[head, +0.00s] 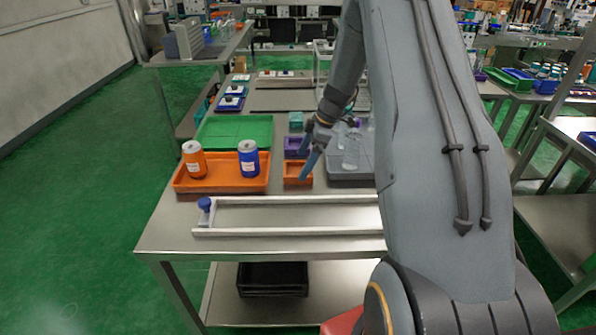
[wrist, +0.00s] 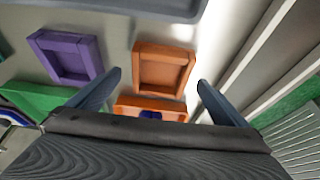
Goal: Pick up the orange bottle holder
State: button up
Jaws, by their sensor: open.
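The orange bottle holder (head: 297,173) is a small square open holder on the metal table, right of the orange tray. It looks empty. In the wrist view the orange holder (wrist: 163,68) lies ahead of and between my fingers. My gripper (head: 306,165) is open and empty, just above the holder, with its blue-grey fingers pointing down. In the wrist view the fingertips of my gripper (wrist: 158,84) stand at either side of the holder, apart from it. I cannot tell the exact height gap.
A purple holder (head: 295,147) stands just behind the orange one. An orange tray (head: 221,186) with an orange can (head: 194,160) and a blue can (head: 248,159) is at left. A grey tray (head: 350,182) with clear bottles is at right. A metal rail frame (head: 290,231) lies in front.

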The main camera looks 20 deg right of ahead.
aim_at(297, 173)
jog(key=shift+p+x, duration=0.5)
jog(key=shift+x, duration=1.15)
jog(key=c, duration=1.2)
jog(key=shift+r, duration=0.15)
